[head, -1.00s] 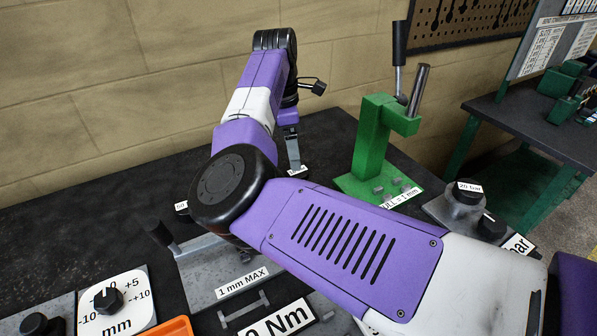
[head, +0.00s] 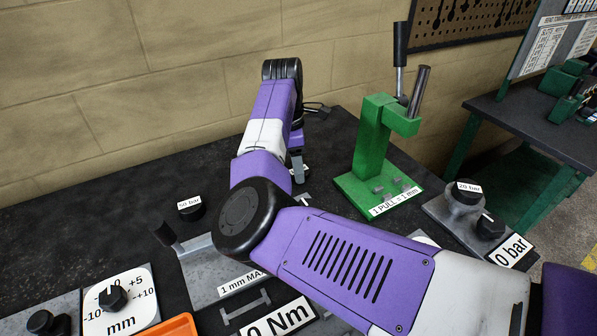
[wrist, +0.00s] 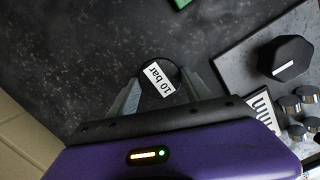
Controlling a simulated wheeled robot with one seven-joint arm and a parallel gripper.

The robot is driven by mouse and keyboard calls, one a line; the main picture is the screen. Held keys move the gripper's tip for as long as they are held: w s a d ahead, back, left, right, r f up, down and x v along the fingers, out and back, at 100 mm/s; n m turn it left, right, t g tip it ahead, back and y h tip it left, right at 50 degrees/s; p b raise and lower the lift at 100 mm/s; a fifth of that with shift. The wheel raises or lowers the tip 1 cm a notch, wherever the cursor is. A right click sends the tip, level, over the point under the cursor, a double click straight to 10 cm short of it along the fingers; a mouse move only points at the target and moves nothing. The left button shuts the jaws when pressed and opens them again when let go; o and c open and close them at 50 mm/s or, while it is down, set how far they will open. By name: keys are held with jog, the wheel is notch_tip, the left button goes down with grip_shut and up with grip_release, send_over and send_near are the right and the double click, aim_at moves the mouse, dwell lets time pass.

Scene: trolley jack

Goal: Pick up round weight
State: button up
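A round black weight labelled "10 bar" (wrist: 160,82) lies on the dark bench in the wrist view, between the tips of my gripper (wrist: 159,78). The two grey fingers stand apart on either side of it; whether they touch it is unclear. In the head view my gripper (head: 297,166) points down at the back of the bench, with the white label of this weight (head: 304,169) partly hidden behind it. Another round weight labelled "50 bar" (head: 190,208) lies left of my arm. A third, labelled "20 bar" (head: 468,190), sits on a grey stand.
A green lever press (head: 372,145) stands right of my gripper. The grey stand (head: 445,210) with a black knob is farther right. A plate with a lever (head: 205,265), a dial panel (head: 120,300) and an orange tray (head: 172,328) are at front left. The back-left bench is clear.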

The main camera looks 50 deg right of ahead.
jog(key=c, duration=0.5)
jog(key=shift+r, duration=0.15)
notch_tip(320, 180, up, 20)
jog(key=b, duration=0.1)
